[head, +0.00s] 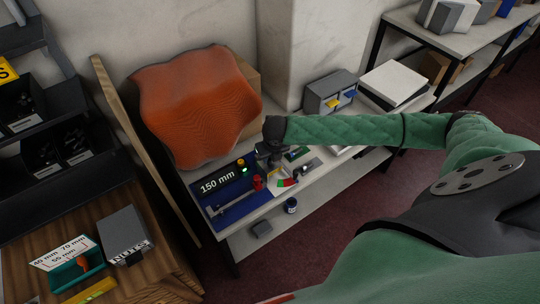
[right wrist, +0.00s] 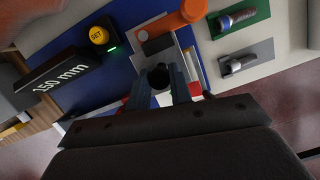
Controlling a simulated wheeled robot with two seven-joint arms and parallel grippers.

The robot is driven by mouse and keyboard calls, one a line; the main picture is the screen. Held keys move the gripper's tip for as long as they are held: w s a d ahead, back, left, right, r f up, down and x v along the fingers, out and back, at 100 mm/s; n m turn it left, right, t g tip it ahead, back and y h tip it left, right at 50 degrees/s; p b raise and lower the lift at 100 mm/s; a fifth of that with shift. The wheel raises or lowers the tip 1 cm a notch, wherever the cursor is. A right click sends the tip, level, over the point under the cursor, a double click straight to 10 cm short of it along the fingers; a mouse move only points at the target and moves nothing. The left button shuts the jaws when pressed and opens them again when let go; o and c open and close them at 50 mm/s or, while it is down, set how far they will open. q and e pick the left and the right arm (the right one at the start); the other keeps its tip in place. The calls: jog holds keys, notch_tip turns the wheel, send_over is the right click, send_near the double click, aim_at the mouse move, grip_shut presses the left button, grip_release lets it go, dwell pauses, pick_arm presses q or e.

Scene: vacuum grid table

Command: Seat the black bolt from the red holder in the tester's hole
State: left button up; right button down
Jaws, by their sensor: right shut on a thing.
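The tester is a blue base (head: 245,207) with a black "150 mm" display (head: 218,182), on the white table. It also shows in the right wrist view with its display (right wrist: 68,77) and yellow SET button (right wrist: 98,35). My right gripper (right wrist: 165,88) is over the tester's right part, shut on a dark round-ended piece (right wrist: 158,75), which looks like the black bolt. The rest of the bolt is hidden by the fingers. The tester's hole cannot be made out. A red patch beside the fingers may be the red holder, mostly hidden. My left gripper is not in view.
A green holder (right wrist: 262,12) and a grey holder (right wrist: 262,50), each with a metal piece, lie right of the gripper. An orange part (right wrist: 180,18) is close to the fingertips. A large orange wavy object (head: 195,105) stands behind the tester.

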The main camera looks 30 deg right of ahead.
jog(key=shift+f, duration=0.85)
jog(key=c, duration=1.2)
grip_release()
jog(key=shift+s+r+b, duration=0.1)
jog(key=shift+r+b, duration=0.4)
jog(key=b+v, duration=0.2)
jog(key=v, duration=0.4)
jog(key=shift+r, duration=0.4)
